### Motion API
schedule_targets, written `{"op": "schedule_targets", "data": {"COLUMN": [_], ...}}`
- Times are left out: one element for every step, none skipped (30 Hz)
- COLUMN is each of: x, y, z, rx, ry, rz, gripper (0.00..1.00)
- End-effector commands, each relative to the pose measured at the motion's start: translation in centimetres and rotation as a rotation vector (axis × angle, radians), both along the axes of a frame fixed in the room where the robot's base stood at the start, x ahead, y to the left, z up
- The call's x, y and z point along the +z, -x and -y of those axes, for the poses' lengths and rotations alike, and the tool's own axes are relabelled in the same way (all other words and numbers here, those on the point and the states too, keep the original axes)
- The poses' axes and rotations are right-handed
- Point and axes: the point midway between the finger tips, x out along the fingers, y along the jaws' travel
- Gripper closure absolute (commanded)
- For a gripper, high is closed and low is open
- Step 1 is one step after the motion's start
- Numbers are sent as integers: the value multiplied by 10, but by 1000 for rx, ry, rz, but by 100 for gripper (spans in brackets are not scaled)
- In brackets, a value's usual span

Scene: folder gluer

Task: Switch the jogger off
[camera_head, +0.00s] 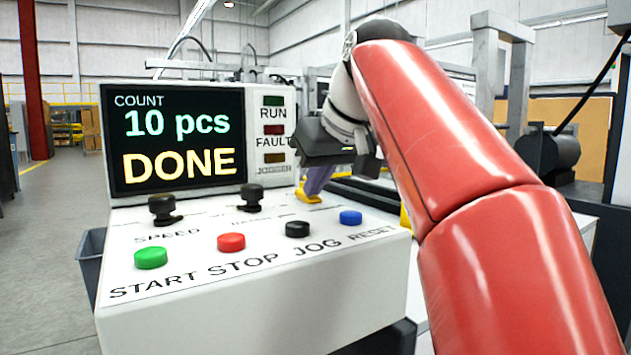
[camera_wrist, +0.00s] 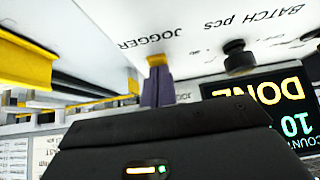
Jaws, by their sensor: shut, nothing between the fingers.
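The white control console (camera_head: 250,320) fills the middle of the head view. Its JOGGER lamp (camera_head: 275,158) is a dark amber and looks unlit. My gripper (camera_head: 308,195) is shut and empty, with purple fingers and yellow tips pointing down at the console's right rear top. In the wrist view my gripper (camera_wrist: 157,62) has its tips right by the printed JOGGER label (camera_wrist: 152,37). The jogger switch itself cannot be made out; the fingertips cover that spot. I cannot tell whether they touch the panel.
The screen (camera_head: 178,140) reads COUNT 10 pcs, DONE. Two black knobs (camera_head: 163,209) stand left of my gripper. Green START (camera_head: 150,258), red STOP (camera_head: 231,243), black JOG (camera_head: 297,229) and blue RESET (camera_head: 350,218) buttons line the front. Machine rails (camera_wrist: 85,60) lie beside the console.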

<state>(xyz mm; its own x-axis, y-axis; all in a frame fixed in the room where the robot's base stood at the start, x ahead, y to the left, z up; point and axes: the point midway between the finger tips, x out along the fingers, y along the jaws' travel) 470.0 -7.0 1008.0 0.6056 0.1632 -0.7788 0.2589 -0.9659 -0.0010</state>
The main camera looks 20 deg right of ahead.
Motion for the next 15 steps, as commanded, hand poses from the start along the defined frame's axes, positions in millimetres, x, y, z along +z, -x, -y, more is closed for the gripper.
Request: {"op": "schedule_targets", "data": {"x": [1,1,2,3,4,6,8,9,11,13,14,16,17,17,18], "y": [0,0,0,0,0,0,0,0,0,0,0,0,0,0,0], "z": [0,0,0,0,0,0,0,0,0,0,0,0,0,0,0], "rx": [0,0,0,0,0,1,1,1,1,1,1,1,1,1,1], "ry": [0,0,0,0,0,1,1,1,1,1,1,1,1,1,1], "rz": [0,0,0,-1,-1,-1,-1,-1,-1,-1,-1,-1,-1,-1,-1], "gripper": [100,100,100,100,100,100,100,100,100,100,100,100,100,100,100]}}
